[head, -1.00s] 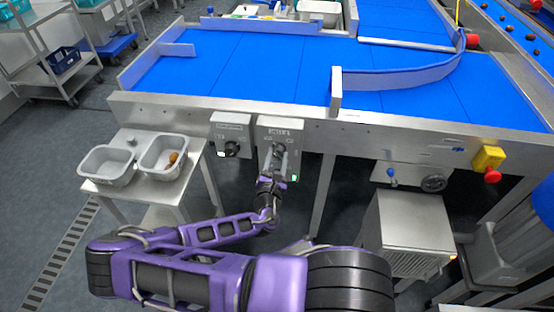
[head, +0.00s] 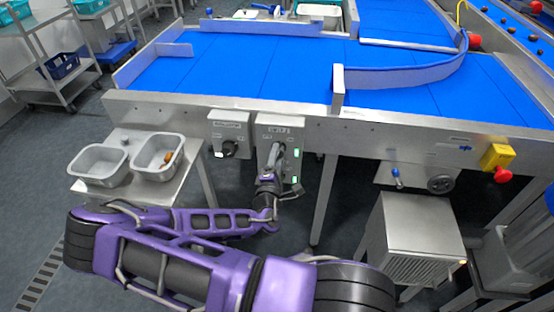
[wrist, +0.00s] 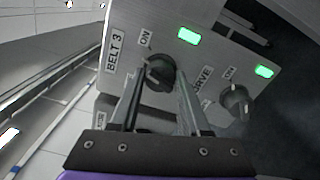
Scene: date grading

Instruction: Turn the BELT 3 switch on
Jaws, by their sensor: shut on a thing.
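The BELT 3 switch is a black rotary knob (wrist: 158,70) on a grey panel (wrist: 120,82) in the wrist view. Its BELT 3 label is left of it and an ON mark is just above. A green lamp (wrist: 188,36) beside it is lit. My gripper (wrist: 157,84) is shut on this knob, one finger on either side; the fingers hide part of it. The knob's light mark appears to point towards ON. In the head view, my gripper (head: 273,166) is at the front of the right switch box (head: 265,129), where two green lamps show.
A second knob (wrist: 235,101) with its own lit green lamp (wrist: 264,71) is close to the right finger. In the head view, another switch box (head: 228,122) is to the left. Two grey tubs stand on a side table (head: 128,190). A red stop button (head: 502,175) is at right.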

